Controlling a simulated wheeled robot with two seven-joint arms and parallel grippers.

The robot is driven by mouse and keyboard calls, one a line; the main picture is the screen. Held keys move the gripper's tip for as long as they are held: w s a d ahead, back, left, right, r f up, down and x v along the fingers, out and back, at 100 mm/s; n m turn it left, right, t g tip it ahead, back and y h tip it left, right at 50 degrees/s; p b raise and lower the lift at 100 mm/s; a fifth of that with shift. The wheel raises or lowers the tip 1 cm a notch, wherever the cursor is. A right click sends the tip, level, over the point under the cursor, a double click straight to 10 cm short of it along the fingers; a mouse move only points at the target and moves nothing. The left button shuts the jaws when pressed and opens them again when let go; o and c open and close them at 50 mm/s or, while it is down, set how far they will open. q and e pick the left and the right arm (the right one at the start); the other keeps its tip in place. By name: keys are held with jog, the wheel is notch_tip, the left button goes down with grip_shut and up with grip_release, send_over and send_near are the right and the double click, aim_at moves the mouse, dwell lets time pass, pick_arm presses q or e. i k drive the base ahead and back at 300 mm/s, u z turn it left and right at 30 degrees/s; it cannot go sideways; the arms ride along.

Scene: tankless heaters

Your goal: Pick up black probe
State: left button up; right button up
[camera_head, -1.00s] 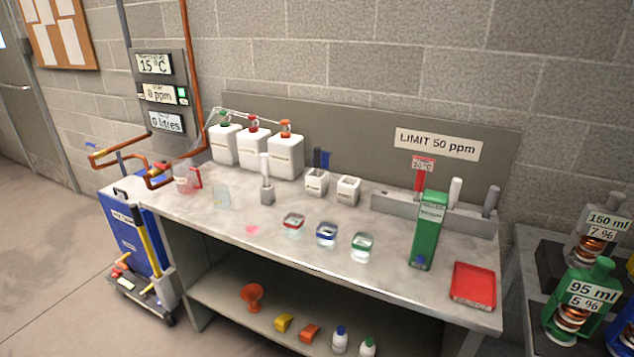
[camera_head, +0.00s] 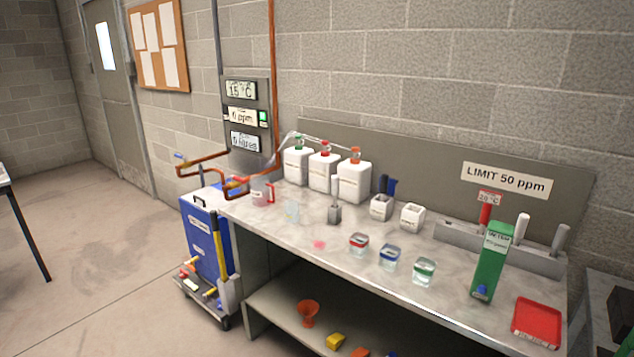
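A slim black item (camera_head: 383,184), which looks like the black probe, stands upright in a small white holder (camera_head: 380,209) at the back of the bench. A blue item (camera_head: 392,187) stands right beside it and partly overlaps it. Their lower ends are hidden in or behind the holder. A grey rack (camera_head: 470,240) to the right holds a red probe (camera_head: 485,215), a white probe (camera_head: 522,227) and a grey probe (camera_head: 560,238). Neither of my grippers is in view.
The bench (camera_head: 300,235) carries white bottles (camera_head: 354,181), a white stick in a grey stand (camera_head: 335,213), small jars (camera_head: 389,258), a green box (camera_head: 490,262) and a red tray (camera_head: 537,322). A blue wheeled unit (camera_head: 205,240) stands left.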

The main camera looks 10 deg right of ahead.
aim_at(384, 177)
jog(key=u, duration=0.95)
jog(key=i, duration=1.45)
jog(key=z, duration=0.4)
jog(key=i, duration=1.05)
jog(key=z, duration=1.15)
